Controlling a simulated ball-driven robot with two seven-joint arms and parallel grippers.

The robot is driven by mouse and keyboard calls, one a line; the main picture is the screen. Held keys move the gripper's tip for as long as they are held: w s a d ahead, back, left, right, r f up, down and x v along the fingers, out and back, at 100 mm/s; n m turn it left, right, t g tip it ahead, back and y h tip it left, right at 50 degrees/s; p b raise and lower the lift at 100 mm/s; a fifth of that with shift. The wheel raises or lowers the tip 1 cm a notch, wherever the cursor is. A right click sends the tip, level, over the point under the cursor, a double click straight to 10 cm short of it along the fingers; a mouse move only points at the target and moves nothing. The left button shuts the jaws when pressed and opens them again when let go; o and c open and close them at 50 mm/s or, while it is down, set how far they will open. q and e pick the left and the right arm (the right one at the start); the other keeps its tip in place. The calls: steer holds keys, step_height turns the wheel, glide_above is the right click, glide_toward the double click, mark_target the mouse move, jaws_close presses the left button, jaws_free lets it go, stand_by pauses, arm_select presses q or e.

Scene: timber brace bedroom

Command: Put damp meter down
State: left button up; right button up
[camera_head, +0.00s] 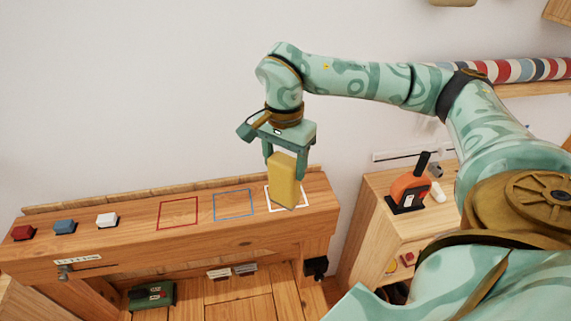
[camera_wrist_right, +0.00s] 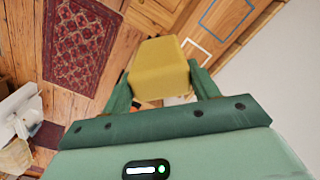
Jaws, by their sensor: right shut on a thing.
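The damp meter, a yellow block (camera_head: 284,180), is held upright between the fingers of my right gripper (camera_head: 285,165). My right gripper is shut on it. In the head view its lower end overlaps the white outlined square (camera_head: 300,200) at the right end of the wooden bench (camera_head: 130,240); I cannot tell whether it touches the surface. In the right wrist view the yellow block (camera_wrist_right: 158,70) is between the green fingers (camera_wrist_right: 165,92), and part of the white outline (camera_wrist_right: 190,50) shows beyond it. My left gripper is not in view.
A red outline (camera_head: 178,198) and a blue outline (camera_head: 233,191) lie left of the white one. Red (camera_head: 23,232), blue (camera_head: 65,227) and white (camera_head: 107,220) blocks sit at the bench's left end. A cabinet with an orange tool (camera_head: 408,188) stands at right.

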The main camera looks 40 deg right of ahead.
steer(key=shift+s, duration=0.2)
steer(key=w+d+f, duration=0.9)
steer(key=w+f, duration=0.1)
steer(key=f, duration=0.3)
steer(key=shift+w+b, duration=0.15)
steer(key=shift+b, duration=0.3)
steer(key=shift+f, duration=0.1)
steer(key=o, duration=1)
